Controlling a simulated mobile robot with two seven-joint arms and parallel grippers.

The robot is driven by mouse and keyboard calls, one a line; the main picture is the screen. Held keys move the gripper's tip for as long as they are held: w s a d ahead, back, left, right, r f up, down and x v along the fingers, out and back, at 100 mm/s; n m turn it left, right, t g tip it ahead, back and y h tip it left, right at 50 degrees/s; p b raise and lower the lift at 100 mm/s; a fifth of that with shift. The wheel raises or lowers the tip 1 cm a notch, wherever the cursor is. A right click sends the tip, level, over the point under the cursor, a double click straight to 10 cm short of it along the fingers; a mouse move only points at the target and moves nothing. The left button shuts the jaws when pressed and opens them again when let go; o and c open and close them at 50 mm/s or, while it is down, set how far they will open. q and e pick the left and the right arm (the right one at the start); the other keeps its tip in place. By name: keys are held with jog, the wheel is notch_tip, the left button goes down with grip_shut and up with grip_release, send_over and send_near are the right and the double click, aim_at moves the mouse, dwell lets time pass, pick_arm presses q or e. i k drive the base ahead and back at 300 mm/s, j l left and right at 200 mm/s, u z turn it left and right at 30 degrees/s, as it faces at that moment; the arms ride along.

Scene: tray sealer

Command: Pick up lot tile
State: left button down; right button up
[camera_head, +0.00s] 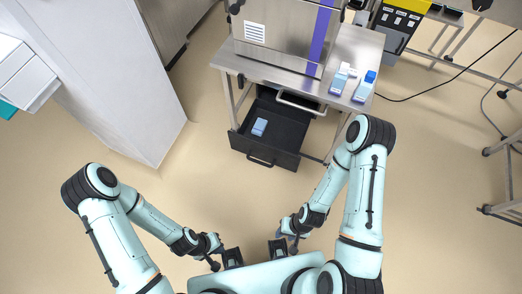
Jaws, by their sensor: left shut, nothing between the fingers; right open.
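Several small blue and white blocks show, and I cannot tell for sure which is the lot tile. One light blue block (260,127) lies inside the open dark drawer (288,146) under the steel table. Two blue-and-white pieces, a left one (339,80) and a right one (364,88), lie on the table top at its right side. My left gripper (214,264) is shut and empty, low in front of my body. My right gripper (293,242) is open and empty, also close to my body. Both are well apart from the blocks.
The steel table (353,48) carries a large steel machine (278,30) with a purple stripe. A tall white cabinet (105,75) stands at the left. A yellow-and-black unit (400,22) stands at the back right, with a cable on the floor. The floor before the drawer is clear.

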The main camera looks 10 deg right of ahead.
aim_at(354, 73)
jog(key=z, duration=1.3)
jog(key=u, duration=0.6)
jog(key=l+u, duration=0.2)
jog(key=u, duration=0.25)
jog(key=i+l+u, duration=0.1)
jog(key=u, duration=0.35)
jog(key=l+u, duration=0.45)
jog(key=k+l+u, duration=0.1)
jog(key=l+u, duration=0.25)
jog(key=k+l+u, duration=0.15)
jog(key=l+u, duration=0.2)
jog(key=l, duration=0.15)
jog(key=k+l+u, duration=0.1)
jog(key=l, duration=0.25)
jog(key=k+l+u, duration=0.2)
jog(key=k+l, duration=0.15)
jog(key=l, duration=0.25)
jog(key=k+l, duration=0.25)
jog(key=l, duration=0.2)
jog(key=k+l, duration=0.3)
jog(key=l, duration=0.2)
jog(key=u, duration=0.05)
